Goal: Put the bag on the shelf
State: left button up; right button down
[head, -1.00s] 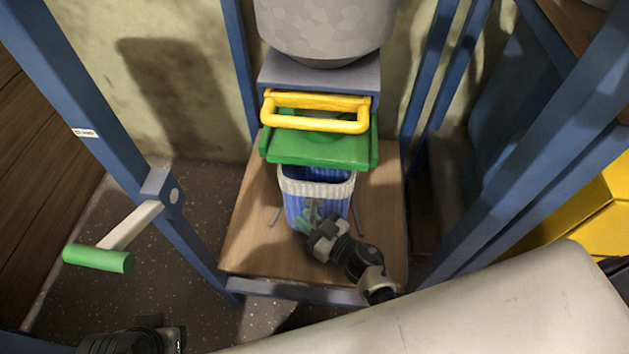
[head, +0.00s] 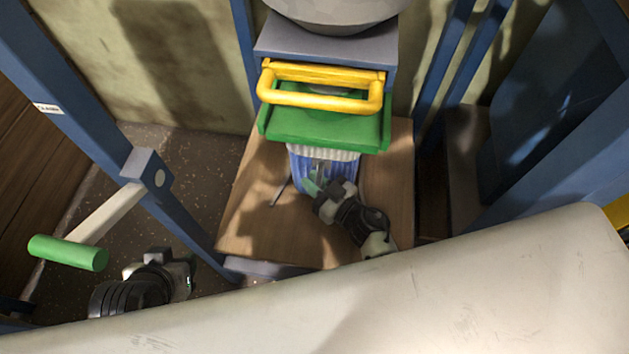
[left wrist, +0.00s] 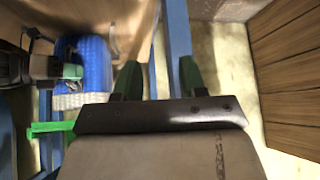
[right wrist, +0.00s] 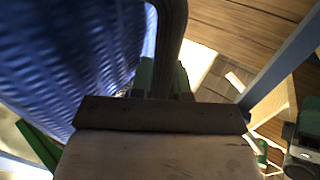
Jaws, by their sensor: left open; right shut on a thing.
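The blue bag (head: 308,172) with a white rim is at the wooden board (head: 260,225), under the front edge of the green tray (head: 322,130), which hides its opening. I cannot tell whether its bottom touches the board. My right gripper (head: 314,188) is at the bag's front, shut on a grey handle-like strip (right wrist: 170,40) beside the bag (right wrist: 65,60). My left gripper (head: 188,272) is at the lower left, apart from the bag. The left wrist view shows its open, empty fingers (left wrist: 160,78), with the bag (left wrist: 85,68) to their left.
A yellow handle bar (head: 320,100) spans the green tray. Blue posts (head: 75,115) stand on both sides. A crank with a green grip (head: 68,252) sticks out at the left. A large pale surface (head: 430,290) covers the front of the head view.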

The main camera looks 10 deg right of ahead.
pick_arm(q)
jog(key=shift+w+d+r+t, duration=0.15)
jog(key=shift+w+d+t, duration=0.1)
jog(key=shift+w+t, duration=0.2)
pick_arm(e)
jog(key=c, duration=1.1)
grip_release()
jog(key=shift+f, duration=0.1)
pick_arm(q)
jog(key=s+a+f+g+p, duration=0.1)
jog(key=s+a+g, duration=0.1)
jog(key=s+g, duration=0.2)
jog(key=shift+s+y, duration=0.4)
jog(key=shift+s, duration=0.4)
pick_arm(e)
jog(key=v, duration=0.7)
jog(key=shift+s+d, duration=0.15)
jog(key=shift+d, duration=0.05)
pick_arm(q)
jog(key=shift+f, duration=0.1)
